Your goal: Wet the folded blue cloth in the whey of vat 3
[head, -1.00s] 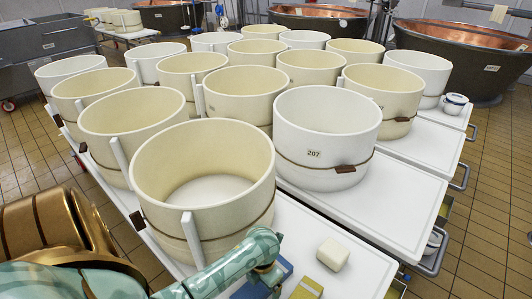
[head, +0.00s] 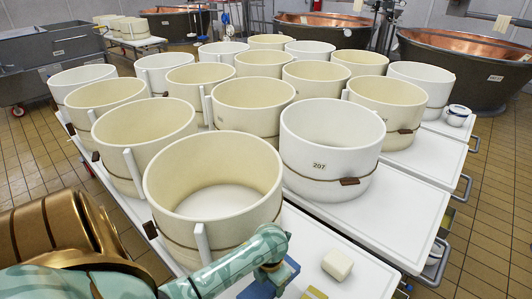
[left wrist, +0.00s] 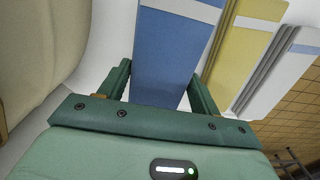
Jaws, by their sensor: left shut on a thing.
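The folded blue cloth (head: 284,272) is low in the head view, near the front edge of the white table, partly hidden by my gripper. My left gripper (head: 268,268) is shut on it. In the left wrist view the blue cloth (left wrist: 175,55), with a pale stripe, lies between the two green fingers (left wrist: 162,92). I cannot tell whether it touches the table. My right gripper is out of view. Copper vats stand at the back: one at right (head: 470,65), one at middle (head: 325,30), one at left (head: 172,22). I cannot read which is vat 3.
Many round cream and white moulds crowd the white table (head: 385,220); the nearest cream one (head: 215,222) is beside my left arm. A small white pot (head: 457,114) stands at far right. Tiled floor is open at right.

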